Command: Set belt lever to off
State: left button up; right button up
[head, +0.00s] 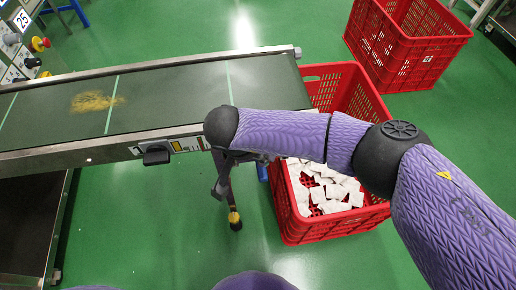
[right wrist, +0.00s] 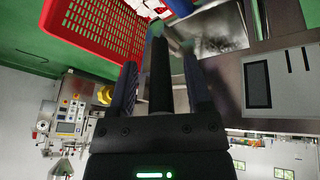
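The conveyor belt (head: 180,95) runs across the left of the head view. A black lever or knob (head: 156,155) sits on a small plate on its near side rail. A label strip (head: 187,145) lies right of it. My right arm comes in from the right over the red crate, and its gripper (head: 222,188) hangs just below the rail, right of the lever and apart from it. In the right wrist view my right gripper (right wrist: 160,80) has its fingers spread, with a dark bar between them that I cannot identify. My left gripper is not in view.
A red crate (head: 300,228) of white teabags stands under the belt's end, partly behind my arm. Another red crate (head: 405,50) stands at the back right. A control panel with buttons (head: 25,50) is at the far left. Green floor lies clear in front of the rail.

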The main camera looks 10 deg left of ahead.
pick_arm(q)
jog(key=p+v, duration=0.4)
jog(key=p, duration=0.1)
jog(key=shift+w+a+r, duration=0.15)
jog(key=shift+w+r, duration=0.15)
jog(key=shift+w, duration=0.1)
pick_arm(e)
jog(key=v, duration=1)
